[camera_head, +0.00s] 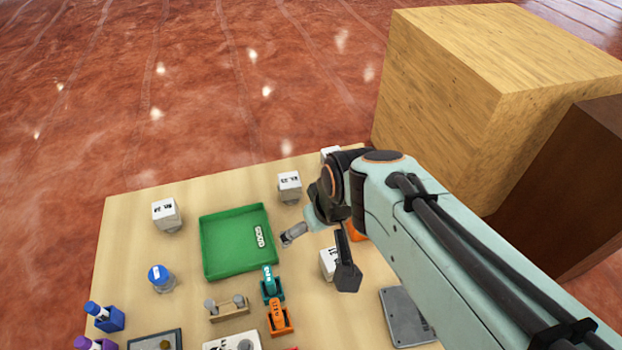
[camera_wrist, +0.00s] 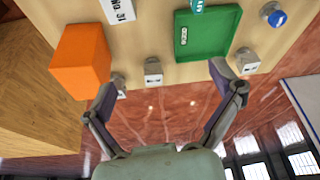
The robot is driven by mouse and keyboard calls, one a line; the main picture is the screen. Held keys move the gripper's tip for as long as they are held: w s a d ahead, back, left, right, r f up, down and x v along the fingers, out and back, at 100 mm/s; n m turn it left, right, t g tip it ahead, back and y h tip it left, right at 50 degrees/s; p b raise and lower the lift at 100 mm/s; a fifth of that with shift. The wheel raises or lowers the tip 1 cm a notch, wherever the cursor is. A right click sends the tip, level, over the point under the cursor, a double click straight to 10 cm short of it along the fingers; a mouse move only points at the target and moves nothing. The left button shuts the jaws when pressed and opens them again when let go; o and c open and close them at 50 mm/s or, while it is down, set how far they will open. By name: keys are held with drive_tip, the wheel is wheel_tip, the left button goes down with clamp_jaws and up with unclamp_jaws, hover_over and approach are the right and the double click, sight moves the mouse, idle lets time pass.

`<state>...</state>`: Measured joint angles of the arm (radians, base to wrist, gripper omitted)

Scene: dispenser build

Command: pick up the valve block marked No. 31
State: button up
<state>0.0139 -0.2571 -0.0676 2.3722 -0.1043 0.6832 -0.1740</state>
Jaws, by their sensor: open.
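The white valve block marked No. 31 (camera_wrist: 121,10) is at the top edge of the wrist view, cut off by the frame. In the head view a white block (camera_head: 327,262) with a partly hidden mark stands behind my gripper's finger and appears to be the same one. My gripper (camera_head: 320,256) is open and empty above the table; it also shows in the wrist view (camera_wrist: 163,84), its fingers spread wide. The No. 31 block is not between the fingers.
Other white blocks stand at the back left (camera_head: 166,214), back middle (camera_head: 289,187) and back right (camera_head: 330,153). An orange box (camera_wrist: 80,58) stands near the No. 31 block. Teal (camera_head: 272,287) and orange (camera_head: 279,319) parts lie in front.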

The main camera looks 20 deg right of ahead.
hover_over(336, 257)
drive_tip(key=w+a, duration=0.2)
drive_tip(key=a, duration=0.1)
wheel_tip(336, 257, down, 6)
wheel_tip(336, 257, down, 4)
drive_tip(key=d+g, duration=0.1)
drive_tip(key=f+g, duration=0.1)
drive_tip(key=f, duration=0.1)
drive_tip(key=s+d+f+m+g, duration=0.1)
drive_tip(key=f, duration=0.2)
drive_tip(key=s+d+f+g, duration=0.1)
drive_tip(key=f, duration=0.2)
drive_tip(key=shift+f+h, duration=0.1)
drive_tip(key=shift+h, duration=0.3)
wheel_tip(336, 257, down, 6)
drive_tip(key=shift+f, duration=0.25)
drive_tip(key=c, duration=1.2)
